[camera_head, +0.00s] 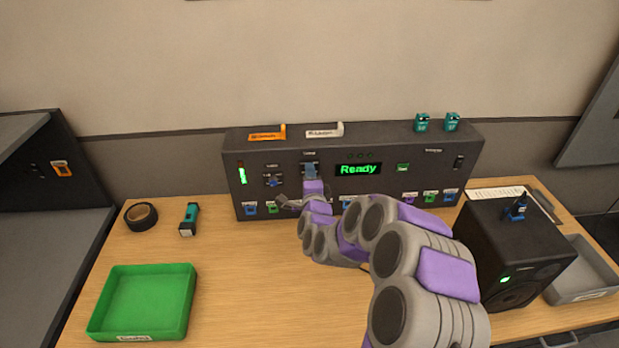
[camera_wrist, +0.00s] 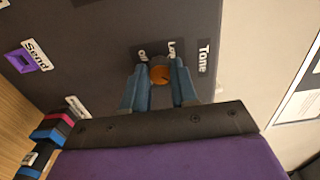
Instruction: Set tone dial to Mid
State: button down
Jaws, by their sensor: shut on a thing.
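Labels that seem to read "Lo" and "Off" show beside the dial, partly covered; a Mid mark is not visible. I cannot tell which mark the dial points to. In the head view my gripper (camera_head: 311,172) is at the console (camera_head: 335,142), left of the green "Ready" display, and hides the dial.
A dark speaker (camera_head: 510,250) stands at the right, beside a grey tray (camera_head: 590,275). A green tray (camera_head: 140,305), black tape roll (camera_head: 141,215) and teal-and-black tool (camera_head: 189,219) lie at the left. The wooden table (camera_head: 250,290) is clear in front of the console's left half.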

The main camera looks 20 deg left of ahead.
jog(key=shift+d+f, duration=0.1)
jog(key=shift+f, duration=0.2)
jog(key=c, duration=0.9)
grip_release()
jog(key=shift+r, duration=0.1)
jog(key=p+v, duration=0.6)
jog(key=v, duration=0.5)
jog(key=shift+s+d+p, duration=0.2)
jog(key=shift+d+p, duration=0.1)
jog(key=shift+p, duration=0.05)
jog(key=p, duration=0.3)
jog(key=shift+s+d+h, duration=0.15)
jog(key=shift+s+h, duration=0.05)
jog(key=shift+h, duration=0.2)
